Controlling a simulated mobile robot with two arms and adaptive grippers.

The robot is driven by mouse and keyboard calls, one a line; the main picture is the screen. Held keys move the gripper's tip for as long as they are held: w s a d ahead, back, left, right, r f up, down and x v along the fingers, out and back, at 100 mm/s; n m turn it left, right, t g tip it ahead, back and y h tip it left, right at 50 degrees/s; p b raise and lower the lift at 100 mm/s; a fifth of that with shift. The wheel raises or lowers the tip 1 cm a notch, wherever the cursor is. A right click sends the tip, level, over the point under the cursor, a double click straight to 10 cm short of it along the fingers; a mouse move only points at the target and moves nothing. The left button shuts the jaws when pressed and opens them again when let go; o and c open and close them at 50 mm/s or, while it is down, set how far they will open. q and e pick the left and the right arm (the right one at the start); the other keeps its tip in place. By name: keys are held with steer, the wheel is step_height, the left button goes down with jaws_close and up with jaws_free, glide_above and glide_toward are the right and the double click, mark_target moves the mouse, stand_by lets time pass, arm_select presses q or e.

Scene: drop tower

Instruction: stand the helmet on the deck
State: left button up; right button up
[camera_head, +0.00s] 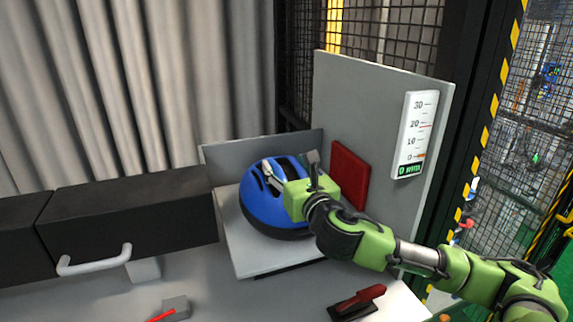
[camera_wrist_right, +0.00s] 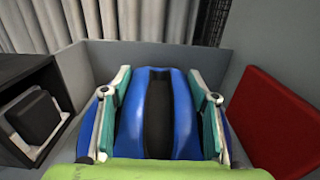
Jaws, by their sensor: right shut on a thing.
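The blue helmet (camera_head: 262,208) has dark vents and a dark lower rim. It sits upright, dome up, over the light grey deck (camera_head: 246,262); whether its rim fully touches the deck is hard to tell. My right gripper (camera_head: 289,169) reaches in from the right and is shut on the top of the helmet. In the right wrist view the two fingers stand on either side of the helmet's blue ribs (camera_wrist_right: 182,112), with a dark vent between the ribs. The helmet's right side is partly hidden behind my gripper. My left gripper does not show.
A low grey wall (camera_head: 222,152) stands behind the deck. A tall grey panel (camera_head: 380,95) with a red pad (camera_head: 349,176) and a white scale (camera_head: 416,130) stands on the right. A black drawer box (camera_head: 130,215) with a handle is left. A red-handled tool (camera_head: 358,301) lies in front.

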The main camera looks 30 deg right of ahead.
steer(key=shift+f, duration=0.15)
steer(key=o, duration=2)
steer(key=shift+s+f, duration=0.1)
steer(key=v, duration=0.7)
steer(key=shift+s+a, duration=0.1)
steer(key=shift+s, duration=0.1)
